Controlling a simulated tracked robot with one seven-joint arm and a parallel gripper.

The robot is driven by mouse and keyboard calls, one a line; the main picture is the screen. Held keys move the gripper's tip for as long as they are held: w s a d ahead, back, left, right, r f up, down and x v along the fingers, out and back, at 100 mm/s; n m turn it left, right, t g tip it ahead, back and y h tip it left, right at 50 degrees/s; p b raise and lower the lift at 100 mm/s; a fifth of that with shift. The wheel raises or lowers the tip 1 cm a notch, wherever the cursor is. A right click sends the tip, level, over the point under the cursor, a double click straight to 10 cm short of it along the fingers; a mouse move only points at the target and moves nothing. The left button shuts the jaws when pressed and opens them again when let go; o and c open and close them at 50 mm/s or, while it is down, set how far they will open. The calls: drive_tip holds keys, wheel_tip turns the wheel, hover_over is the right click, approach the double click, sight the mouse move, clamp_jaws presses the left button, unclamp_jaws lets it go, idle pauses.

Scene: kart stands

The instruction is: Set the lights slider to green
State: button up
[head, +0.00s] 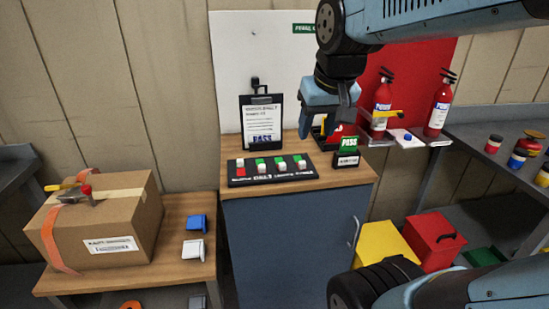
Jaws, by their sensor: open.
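A black slider panel (272,169) lies on the wooden top of the blue cabinet. White lettering runs along its front edge, too small to read surely. It has several slots with white knobs. The leftmost knob (240,162) is at the far end, with red showing in front of it. The other knobs, such as the rightmost one (301,165), are at the near end with green showing behind them. My gripper (325,124) is open and empty, pointing down above the back right of the cabinet top, right of and behind the panel, apart from it.
A black clipboard (263,120) stands behind the panel. A dark tray (322,140) with something red is partly hidden by my gripper. Red extinguishers (381,105) stand right. A cardboard box (110,220) is left.

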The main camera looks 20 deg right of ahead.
drive_tip(key=w+f+g, duration=0.2)
drive_tip(key=w+g, duration=0.1)
drive_tip(key=w, duration=0.9)
drive_tip(key=m+g, duration=0.1)
drive_tip(key=g, duration=0.1)
approach(282, 163)
drive_tip(key=f, duration=0.9)
drive_tip(key=shift+s, duration=0.35)
drive_tip(key=shift+r, duration=0.1)
clamp_jaws()
